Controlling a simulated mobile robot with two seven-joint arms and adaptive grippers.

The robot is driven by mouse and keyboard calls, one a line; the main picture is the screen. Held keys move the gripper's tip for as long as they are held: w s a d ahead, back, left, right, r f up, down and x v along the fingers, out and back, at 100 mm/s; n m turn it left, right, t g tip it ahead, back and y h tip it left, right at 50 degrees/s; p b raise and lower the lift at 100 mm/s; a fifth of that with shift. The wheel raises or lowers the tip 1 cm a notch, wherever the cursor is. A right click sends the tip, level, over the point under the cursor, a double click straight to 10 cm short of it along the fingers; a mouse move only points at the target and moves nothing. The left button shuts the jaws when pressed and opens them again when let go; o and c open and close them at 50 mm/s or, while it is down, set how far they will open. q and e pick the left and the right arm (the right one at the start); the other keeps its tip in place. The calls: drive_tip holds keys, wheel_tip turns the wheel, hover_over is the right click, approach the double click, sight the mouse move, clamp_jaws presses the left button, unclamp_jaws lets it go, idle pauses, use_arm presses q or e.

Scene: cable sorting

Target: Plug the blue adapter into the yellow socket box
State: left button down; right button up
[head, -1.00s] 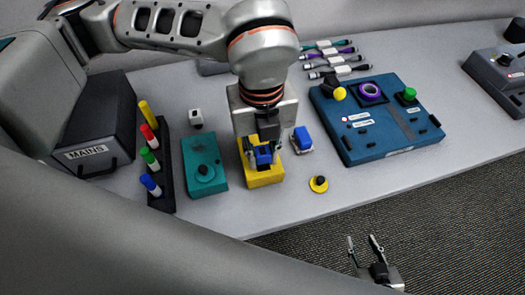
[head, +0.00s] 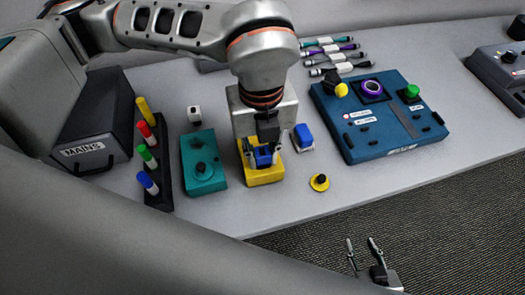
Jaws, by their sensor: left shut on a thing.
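The yellow socket box (head: 264,178) stands on the grey table near the middle of the head view. My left gripper (head: 263,158) points down over it and is shut on a blue adapter (head: 263,154). The adapter is at the top of the box; the fingers hide the contact, so I cannot tell how deep it sits. A second blue piece with a white base (head: 303,138) lies on the table just right of the box. My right gripper (head: 362,247) is low at the right, off the table's front edge, with its fingers apart and empty.
A teal box (head: 203,178) stands left of the yellow box, then a rack of coloured markers (head: 158,188) and the MAINS box (head: 95,130). A yellow button disc (head: 319,183) lies front right. A blue panel (head: 385,140) and cables (head: 330,55) are further right and back.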

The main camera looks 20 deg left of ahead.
idle(0.4)
use_arm(q)
drive_tip(key=shift+s+f, duration=0.1)
drive_tip(key=shift+f, duration=0.25)
drive_tip(key=shift+s+f+b, duration=0.15)
drive_tip(key=shift+f+b, duration=0.15)
drive_tip(key=shift+b, duration=0.1)
idle(0.3)
drive_tip(key=c, duration=1.8)
unclamp_jaws()
drive_tip(key=shift+f, duration=0.1)
drive_tip(key=shift+o, duration=0.2)
drive_tip(key=shift+r, duration=0.2)
drive_tip(key=o, duration=0.8)
drive_tip(key=shift+a, duration=0.1)
drive_tip(key=shift+o, duration=0.2)
drive_tip(key=shift+w, duration=0.2)
